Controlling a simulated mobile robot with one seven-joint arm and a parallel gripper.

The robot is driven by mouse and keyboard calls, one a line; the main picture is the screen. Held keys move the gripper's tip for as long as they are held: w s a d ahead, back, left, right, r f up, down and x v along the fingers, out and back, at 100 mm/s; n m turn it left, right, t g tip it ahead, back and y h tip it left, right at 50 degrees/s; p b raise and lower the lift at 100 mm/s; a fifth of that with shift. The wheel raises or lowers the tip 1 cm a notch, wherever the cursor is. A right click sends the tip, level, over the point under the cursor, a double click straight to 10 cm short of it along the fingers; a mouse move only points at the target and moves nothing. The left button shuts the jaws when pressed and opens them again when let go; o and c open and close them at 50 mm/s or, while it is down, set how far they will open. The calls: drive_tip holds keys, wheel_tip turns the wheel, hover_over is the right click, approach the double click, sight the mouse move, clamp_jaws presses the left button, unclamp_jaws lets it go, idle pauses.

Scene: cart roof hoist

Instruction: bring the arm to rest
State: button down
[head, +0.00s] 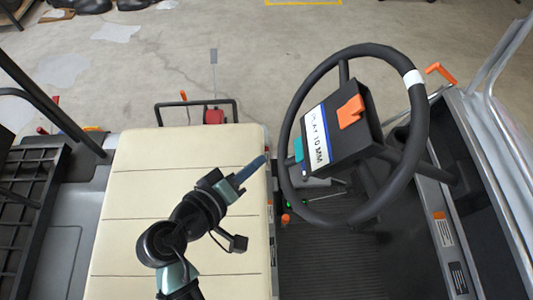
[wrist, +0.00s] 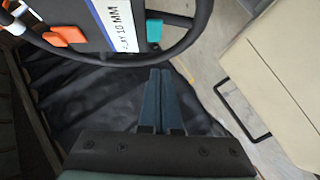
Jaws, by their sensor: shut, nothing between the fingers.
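My gripper (head: 262,160) shows in the head view above the right edge of the cream seat, pointing up and right toward the steering wheel. It is shut, with no object in it. In the wrist view my gripper (wrist: 160,73) has its two blue fingers side by side, below the teal block at the wheel's hub. My arm reaches over the seat from the bottom of the head view. The fingers appear apart from the seat and the wheel.
The black steering wheel (head: 420,125) carries a hub box with a label "PLAY 10 MM", an orange tab (head: 350,111) and a teal block (head: 298,149). The cream seat (head: 130,200) lies left. A dark floor mat (head: 330,260) lies below the wheel. A black rail (head: 158,113) stands behind the seat.

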drive_tip(key=w+a+r+m+t+y, duration=0.1)
drive_tip(key=w+r+m+t+y, duration=0.3)
drive_tip(key=r, duration=0.8)
drive_tip(key=w+a+r+n+t, duration=0.1)
drive_tip(key=w+a+r+t, duration=0.3)
drive_tip(key=r, duration=0.9)
drive_tip(key=s+d+r+t+y, duration=0.1)
drive_tip(key=s+d+r+t, duration=0.1)
drive_tip(key=r, duration=0.7)
drive_tip(key=s+d+r+m+t+y, duration=0.1)
drive_tip(key=s+r+t, duration=0.3)
drive_tip(key=r, duration=0.6)
drive_tip(key=s+d+r+t+y, duration=0.2)
drive_tip(key=s+r+t, duration=0.1)
drive_tip(key=r, duration=0.7)
drive_tip(key=shift+s+d, duration=0.3)
drive_tip(key=shift+s, duration=0.3)
drive_tip(key=shift+r, duration=0.1)
